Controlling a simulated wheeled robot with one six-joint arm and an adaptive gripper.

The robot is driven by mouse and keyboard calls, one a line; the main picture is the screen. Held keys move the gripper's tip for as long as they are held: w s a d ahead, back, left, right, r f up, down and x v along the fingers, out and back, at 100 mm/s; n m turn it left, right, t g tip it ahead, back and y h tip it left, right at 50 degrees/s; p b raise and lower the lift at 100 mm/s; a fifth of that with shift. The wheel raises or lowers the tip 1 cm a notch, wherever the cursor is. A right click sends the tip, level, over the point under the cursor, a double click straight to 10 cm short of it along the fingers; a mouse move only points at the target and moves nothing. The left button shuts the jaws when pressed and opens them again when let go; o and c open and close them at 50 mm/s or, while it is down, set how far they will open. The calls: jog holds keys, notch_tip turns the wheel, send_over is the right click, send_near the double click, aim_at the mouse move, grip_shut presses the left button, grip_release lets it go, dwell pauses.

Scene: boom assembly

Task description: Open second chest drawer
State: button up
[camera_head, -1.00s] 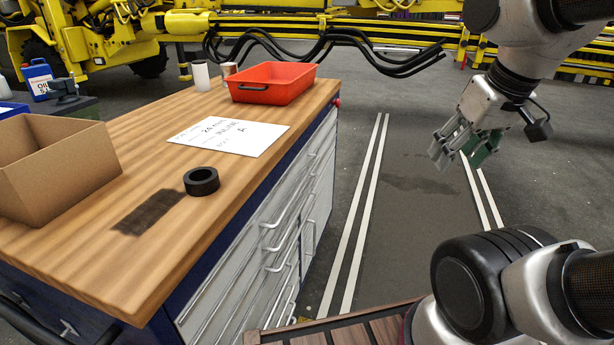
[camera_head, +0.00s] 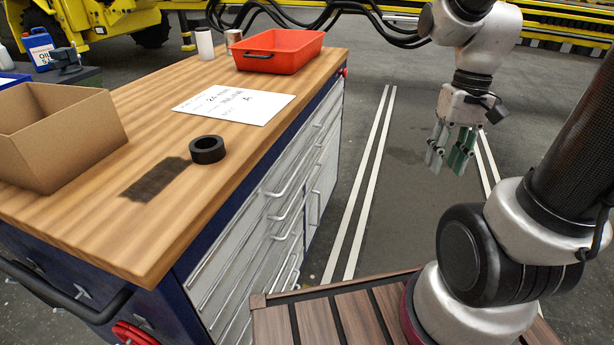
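The chest (camera_head: 185,272) is a blue cabinet with a wooden top at the left. Its grey drawer fronts (camera_head: 232,266) face right toward the aisle, with several metal bar handles (camera_head: 285,180) stacked down them. All visible drawers look shut, and the lowest are partly hidden by my base deck. My gripper (camera_head: 447,160) hangs in the air over the aisle, to the right of the chest and apart from it. Its fingers point down, spread apart, with nothing between them.
On the chest top are a red tray (camera_head: 310,48), a paper sheet (camera_head: 233,106), a black tape roll (camera_head: 207,150) and a cardboard box (camera_head: 75,145). The dark floor strip (camera_head: 400,215) between chest and gripper is clear. Yellow machinery (camera_head: 90,22) stands behind.

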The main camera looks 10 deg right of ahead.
jog(key=w+a+f+m+g+y, duration=0.2)
jog(key=a+f+m+y, duration=0.25)
jog(key=f, duration=0.35)
jog(key=w+a+f+m+g+y, duration=0.3)
jog(key=f+m, duration=0.2)
jog(key=f, duration=0.3)
jog(key=m+t+y, duration=0.9)
jog(key=m+t, duration=0.7)
jog(key=m, duration=1.5)
send_near(306, 176)
jog(key=x, duration=0.2)
jog(key=shift+n, duration=0.25)
jog(key=x, duration=0.7)
jog(key=shift+w+a+f, duration=0.25)
jog(key=shift+a, duration=0.05)
grip_shut()
